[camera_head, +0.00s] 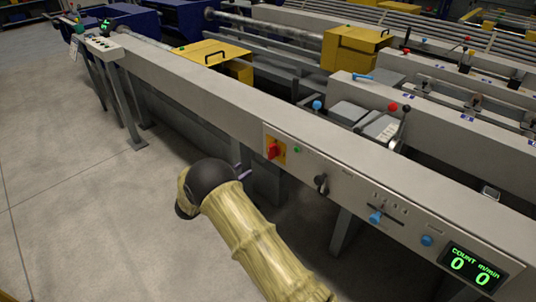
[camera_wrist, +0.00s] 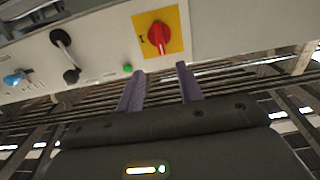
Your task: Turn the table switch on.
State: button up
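The red rotary switch (camera_head: 272,151) sits on a yellow plate on the side panel of the long grey table. In the wrist view the same red switch (camera_wrist: 158,36) is near the top centre, with its handle pointing down the picture and a black mark on the plate to its left. My gripper (camera_wrist: 160,72) is open and empty. Its two purple fingers are apart, their tips just below the switch in the wrist view and not seen touching it. In the head view my arm's end covers most of the gripper; one finger (camera_head: 242,170) shows below-left of the switch.
A green button (camera_wrist: 127,69) is close to the left fingertip in the wrist view. A black knob (camera_head: 321,183), a blue-handled slider (camera_head: 376,217), a blue button (camera_head: 427,240) and a green count display (camera_head: 472,268) lie further right on the panel. Open floor (camera_head: 80,200) is at left.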

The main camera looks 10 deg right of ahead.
aim_at(269, 152)
jog(key=b+x, duration=0.1)
jog(key=x, duration=1.2)
jog(key=shift+w+d, duration=0.25)
jog(key=shift+d, duration=0.05)
jog(key=shift+c, duration=0.5)
grip_shut()
